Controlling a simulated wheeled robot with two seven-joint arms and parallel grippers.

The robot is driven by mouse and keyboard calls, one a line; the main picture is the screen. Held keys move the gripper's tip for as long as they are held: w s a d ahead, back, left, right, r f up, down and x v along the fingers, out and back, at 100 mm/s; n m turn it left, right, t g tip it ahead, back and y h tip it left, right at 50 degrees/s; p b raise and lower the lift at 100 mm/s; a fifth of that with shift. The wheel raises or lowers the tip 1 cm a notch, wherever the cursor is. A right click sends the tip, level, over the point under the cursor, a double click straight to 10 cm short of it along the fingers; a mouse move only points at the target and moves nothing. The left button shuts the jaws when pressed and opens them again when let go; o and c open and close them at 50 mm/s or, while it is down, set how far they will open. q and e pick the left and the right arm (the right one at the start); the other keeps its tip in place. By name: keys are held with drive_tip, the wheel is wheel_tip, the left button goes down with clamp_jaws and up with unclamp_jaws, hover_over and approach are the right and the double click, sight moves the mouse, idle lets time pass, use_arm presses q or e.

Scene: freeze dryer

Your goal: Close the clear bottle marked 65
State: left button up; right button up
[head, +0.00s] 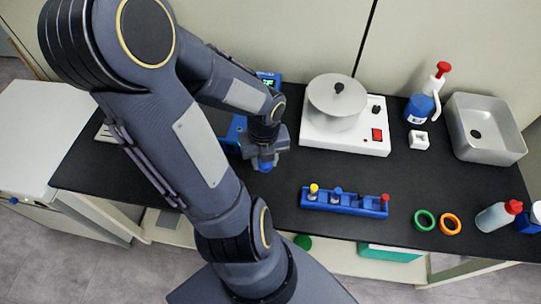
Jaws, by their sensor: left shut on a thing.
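My left gripper (266,150) is over the black bench, left of the white heating unit, pointing down. It is shut on a small blue thing (265,164); my gripper and arm hide most of it, so I cannot tell whether it is a cap. A blue rack (345,206) to the right holds small vials with yellow, blue and red tops. A clear bottle with a red cap (496,216) lies or leans at the right end of the bench. No 65 marking is readable on any bottle. My right gripper is not in view.
A white heating unit (365,146) with a silver pot (336,108) stands at the back. A blue device (268,78) is partly hidden behind my arm. A blue-labelled bottle (418,110), grey basin (510,145), green ring (424,220) and orange ring (450,224) are at right.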

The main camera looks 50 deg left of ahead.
use_arm(q)
drive_tip(key=shift+w, duration=0.1)
drive_tip(key=w+d+f+n, duration=0.2)
drive_tip(key=w+d+n, duration=0.4)
drive_tip(key=w+n, duration=0.4)
drive_tip(key=w+d+f+n, duration=0.2)
drive_tip(key=w+d+n, duration=0.5)
drive_tip(key=w+n, duration=0.3)
drive_tip(key=n, duration=0.3)
drive_tip(key=shift+w+d+f, duration=0.25)
drive_tip(key=shift+w+f, duration=0.1)
drive_tip(key=shift+f, duration=0.05)
